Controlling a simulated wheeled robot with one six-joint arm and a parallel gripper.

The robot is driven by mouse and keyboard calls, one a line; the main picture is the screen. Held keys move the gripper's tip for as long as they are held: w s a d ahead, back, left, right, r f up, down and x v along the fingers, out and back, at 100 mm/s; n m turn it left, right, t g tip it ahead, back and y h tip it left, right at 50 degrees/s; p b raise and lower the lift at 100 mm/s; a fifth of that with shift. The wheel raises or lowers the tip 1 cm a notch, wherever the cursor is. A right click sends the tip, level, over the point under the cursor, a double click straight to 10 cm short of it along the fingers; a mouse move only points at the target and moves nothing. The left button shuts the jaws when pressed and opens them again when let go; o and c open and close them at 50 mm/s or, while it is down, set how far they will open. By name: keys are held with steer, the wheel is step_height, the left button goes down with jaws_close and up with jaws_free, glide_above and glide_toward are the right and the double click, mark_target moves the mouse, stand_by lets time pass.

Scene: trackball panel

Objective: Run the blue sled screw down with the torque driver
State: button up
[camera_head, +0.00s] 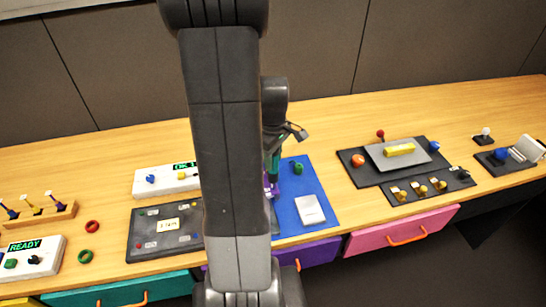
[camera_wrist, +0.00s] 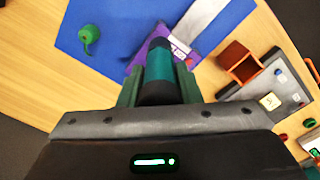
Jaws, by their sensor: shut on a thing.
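My gripper (camera_wrist: 158,92) is shut on a teal and black cylindrical tool (camera_wrist: 159,62), which looks like the torque driver. In the head view the teal tool (camera_head: 273,163) points down, partly behind my arm. A purple piece (camera_wrist: 180,50) with pale markings lies beyond the tool's end in the wrist view; it also shows in the head view (camera_head: 270,185). The tool's tip is hidden, so I cannot tell whether it touches anything. I cannot pick out the blue sled screw in either view.
A blue mat (camera_head: 296,203) carries a green round piece (camera_head: 298,167) and a pale block (camera_head: 310,209). An orange open box (camera_wrist: 238,65) stands close by. A dark panel (camera_head: 150,240) lies left; a knobbed panel (camera_head: 356,176) lies right. My arm hides the bench's middle.

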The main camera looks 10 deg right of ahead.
steer(key=shift+s+f+b, duration=0.1)
steer(key=shift+f+b, duration=0.3)
steer(key=shift+f, duration=0.1)
stand_by(2.3)
